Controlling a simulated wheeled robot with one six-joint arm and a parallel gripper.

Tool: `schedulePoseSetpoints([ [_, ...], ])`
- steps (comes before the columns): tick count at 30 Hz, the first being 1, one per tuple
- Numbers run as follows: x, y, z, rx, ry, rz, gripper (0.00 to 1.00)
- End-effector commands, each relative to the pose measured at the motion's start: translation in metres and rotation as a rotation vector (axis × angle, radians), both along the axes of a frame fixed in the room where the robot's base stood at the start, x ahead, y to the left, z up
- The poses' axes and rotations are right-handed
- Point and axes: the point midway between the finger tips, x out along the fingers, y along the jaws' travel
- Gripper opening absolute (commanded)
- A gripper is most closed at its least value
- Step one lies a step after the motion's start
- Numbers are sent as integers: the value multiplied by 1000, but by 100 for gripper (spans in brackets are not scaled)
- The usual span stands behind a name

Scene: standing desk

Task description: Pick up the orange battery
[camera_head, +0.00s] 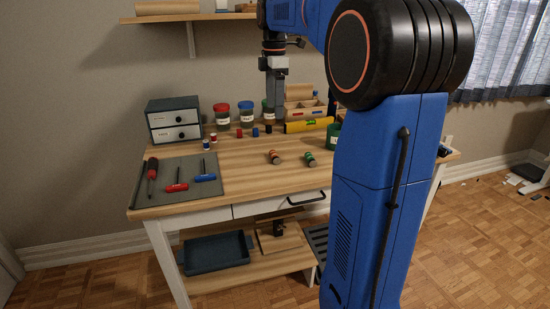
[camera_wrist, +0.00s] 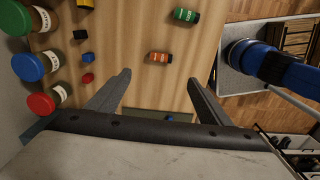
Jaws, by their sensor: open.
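The orange battery (camera_head: 274,157) lies on its side on the wooden desk top, left of a green battery (camera_head: 310,159). In the wrist view the orange battery (camera_wrist: 159,57) lies beyond my fingertips, roughly between their lines, with bare wood around it. The green battery (camera_wrist: 186,15) is farther up in that view. My gripper (camera_wrist: 160,82) is open and empty, its two fingers spread wide. In the head view my gripper (camera_head: 272,100) hangs above the back of the desk, behind the battery and apart from it.
Jars with red, green and blue lids (camera_head: 222,115) stand along the back beside a small drawer box (camera_head: 174,120). Small red and blue pieces (camera_head: 255,132) lie before them. A yellow level (camera_head: 308,125) lies at the back right. A grey mat (camera_head: 150,200) holds screwdrivers at left.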

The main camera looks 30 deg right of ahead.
Motion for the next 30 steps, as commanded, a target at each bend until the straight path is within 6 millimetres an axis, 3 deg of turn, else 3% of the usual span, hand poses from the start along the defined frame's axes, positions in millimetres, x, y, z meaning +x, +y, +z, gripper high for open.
schedulePoseSetpoints([
  [15, -1, 1, -90, 0, 1, -2, 73],
  [26, -1, 1, -117, 0, 0, -2, 73],
  [30, -2, 2, -136, 0, 1, -2, 73],
])
